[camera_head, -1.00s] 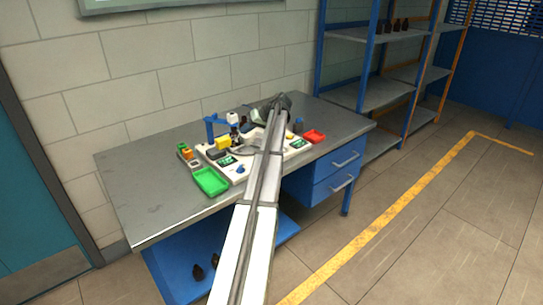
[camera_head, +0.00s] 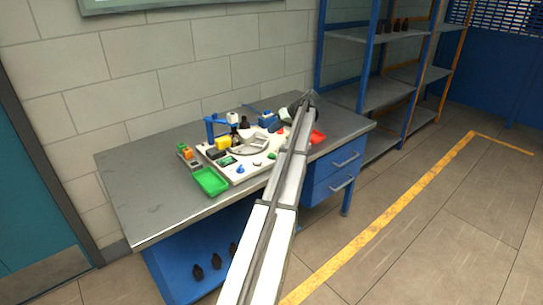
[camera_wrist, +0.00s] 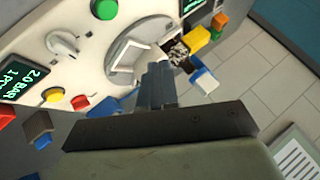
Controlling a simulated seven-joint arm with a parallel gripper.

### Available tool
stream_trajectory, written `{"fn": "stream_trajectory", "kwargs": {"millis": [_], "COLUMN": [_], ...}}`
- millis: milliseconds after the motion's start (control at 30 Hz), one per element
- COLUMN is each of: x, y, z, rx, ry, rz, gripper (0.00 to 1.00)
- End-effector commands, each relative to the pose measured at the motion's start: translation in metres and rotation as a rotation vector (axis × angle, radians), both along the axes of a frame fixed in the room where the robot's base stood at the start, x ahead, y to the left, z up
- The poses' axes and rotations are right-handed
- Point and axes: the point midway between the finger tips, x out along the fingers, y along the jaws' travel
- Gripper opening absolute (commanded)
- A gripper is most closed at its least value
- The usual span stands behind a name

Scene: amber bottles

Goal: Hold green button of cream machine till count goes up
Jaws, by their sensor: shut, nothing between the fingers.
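The cream machine (camera_head: 248,160) sits on the workbench, partly hidden by my arm in the head view. It also fills the upper left of the wrist view (camera_wrist: 85,75). Its round green button (camera_wrist: 105,8) is at the top edge of the wrist view and shows small beside my arm in the head view (camera_head: 272,155). A display (camera_wrist: 20,75) reads "2.0 BAR" above a cut-off line. My gripper (camera_wrist: 156,72) is shut and empty, apart from the green button. In the wrist view its fingertips overlap the machine's grey round part. Fingertip contact cannot be told.
A white knob (camera_wrist: 62,44), a yellow button (camera_wrist: 54,95) and a red button (camera_wrist: 79,102) are on the panel. A green tray (camera_head: 210,182) and a red tray (camera_head: 318,137) flank the machine. Dark bottles stand behind it and below the bench. The left bench top is clear.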

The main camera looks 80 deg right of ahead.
Motion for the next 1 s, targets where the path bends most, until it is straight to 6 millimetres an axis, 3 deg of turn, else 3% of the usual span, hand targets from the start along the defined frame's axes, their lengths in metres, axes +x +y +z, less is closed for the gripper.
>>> {"fn": "stream_trajectory", "kwargs": {"millis": [267, 800, 1000], "x": [0.0, 0.0, 0.0], "y": [0.0, 0.0, 0.0], "z": [-0.015, -0.074, -0.086], "rx": [0.001, 0.002, 0.0], "ry": [-0.001, 0.0, 0.0], "rz": [0.0, 0.0, 0.0], "gripper": [0.0, 0.0, 0.0]}}
